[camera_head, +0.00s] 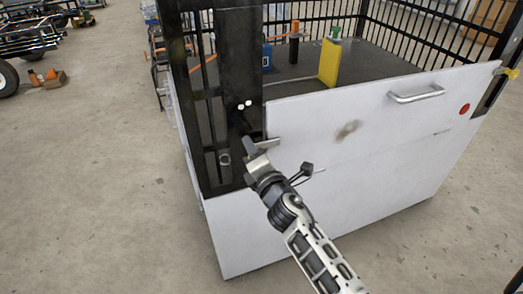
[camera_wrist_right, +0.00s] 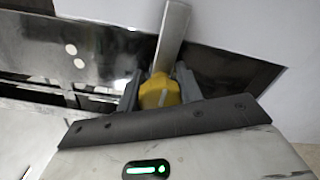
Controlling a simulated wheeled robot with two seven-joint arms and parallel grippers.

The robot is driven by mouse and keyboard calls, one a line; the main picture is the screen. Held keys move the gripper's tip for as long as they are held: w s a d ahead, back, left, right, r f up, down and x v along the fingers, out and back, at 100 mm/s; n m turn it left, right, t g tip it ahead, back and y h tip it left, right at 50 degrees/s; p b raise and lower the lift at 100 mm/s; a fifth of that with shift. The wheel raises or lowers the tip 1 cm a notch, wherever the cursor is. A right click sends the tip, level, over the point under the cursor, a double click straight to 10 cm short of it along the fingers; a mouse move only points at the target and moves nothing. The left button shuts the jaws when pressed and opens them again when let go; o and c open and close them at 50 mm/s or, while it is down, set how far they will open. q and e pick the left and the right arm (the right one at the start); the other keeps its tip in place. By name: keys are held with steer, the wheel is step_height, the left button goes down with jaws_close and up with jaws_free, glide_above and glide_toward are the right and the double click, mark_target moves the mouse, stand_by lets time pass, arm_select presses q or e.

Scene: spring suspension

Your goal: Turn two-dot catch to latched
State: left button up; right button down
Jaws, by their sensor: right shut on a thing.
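The two-dot catch has a yellow hub (camera_wrist_right: 160,92) and a flat grey bar (camera_wrist_right: 173,38), seen in the right wrist view. In the head view the bar (camera_head: 268,143) points right from the dark post, and its end overlaps the edge of the white panel (camera_head: 370,105). Two white dots (camera_head: 244,105) mark the post above the catch; they also show in the wrist view (camera_wrist_right: 75,56). My right gripper (camera_head: 252,149) is shut on the yellow hub, one finger on each side. It hides most of the hub in the head view. My left gripper is in neither view.
The panel has a metal handle (camera_head: 417,94) and a red dot (camera_head: 464,109). Another yellow catch (camera_head: 507,71) is at the far right post. Behind the panel stand a yellow block (camera_head: 329,62) and a blue box (camera_head: 267,55).

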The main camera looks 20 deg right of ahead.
steer(key=c, duration=0.9)
jaws_free()
steer(key=shift+c, duration=0.2)
arm_select(q)
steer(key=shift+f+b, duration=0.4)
steer(key=shift+b, duration=0.5)
arm_select(e)
steer(key=s, duration=1.6)
arm_select(q)
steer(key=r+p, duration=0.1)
steer(key=p, duration=0.2)
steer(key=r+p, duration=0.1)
steer(key=p, duration=0.2)
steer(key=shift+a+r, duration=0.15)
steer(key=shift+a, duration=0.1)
arm_select(e)
steer(key=s+a+f+m+g+y, duration=0.1)
steer(key=s+a+f+m+g, duration=0.1)
steer(key=m, duration=0.8)
steer(key=s+a+f+m+g+y, duration=0.1)
steer(key=s+f+m+g, duration=0.4)
steer(key=m, duration=0.5)
steer(key=shift+s+a+m+y, duration=0.35)
steer(key=shift+s+y, duration=0.45)
steer(key=shift+s, duration=0.45)
